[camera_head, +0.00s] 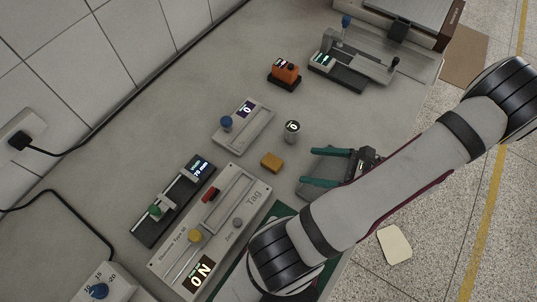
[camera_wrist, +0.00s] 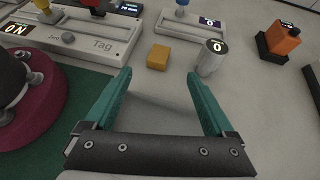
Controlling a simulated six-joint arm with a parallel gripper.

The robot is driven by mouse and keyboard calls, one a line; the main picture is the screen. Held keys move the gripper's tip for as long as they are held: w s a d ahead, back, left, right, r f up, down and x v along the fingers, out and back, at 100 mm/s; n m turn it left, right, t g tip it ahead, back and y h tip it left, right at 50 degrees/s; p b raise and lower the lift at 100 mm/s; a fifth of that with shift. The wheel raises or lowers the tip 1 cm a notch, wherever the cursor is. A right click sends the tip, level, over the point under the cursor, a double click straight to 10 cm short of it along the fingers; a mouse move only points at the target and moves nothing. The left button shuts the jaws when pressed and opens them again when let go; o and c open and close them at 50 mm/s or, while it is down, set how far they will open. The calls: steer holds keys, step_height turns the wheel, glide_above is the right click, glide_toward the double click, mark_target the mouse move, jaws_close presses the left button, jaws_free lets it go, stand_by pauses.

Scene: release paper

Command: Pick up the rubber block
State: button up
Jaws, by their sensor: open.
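The rubber block is a small orange-yellow block (camera_head: 272,162) lying on the grey table, right of the long panel marked "Tag". In the wrist view the block (camera_wrist: 158,57) lies beyond my fingertips, between their lines and left of centre. My gripper (camera_head: 318,168) has two green fingers spread apart with nothing between them. In the wrist view the open gripper (camera_wrist: 160,82) points towards the block and is apart from it.
A small grey cylinder (camera_head: 292,128) stands close to the block, beyond it and to the right. The panel (camera_head: 250,203) is on its left. A device with a blue knob (camera_head: 243,122) and an orange device (camera_head: 285,75) stand farther back. Bare table lies between fingers and block.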

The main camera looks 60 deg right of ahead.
mark_target(273, 161)
steer(key=x, duration=1.1)
steer(key=shift+w+f, duration=0.15)
steer(key=shift+f, duration=0.2)
jaws_close()
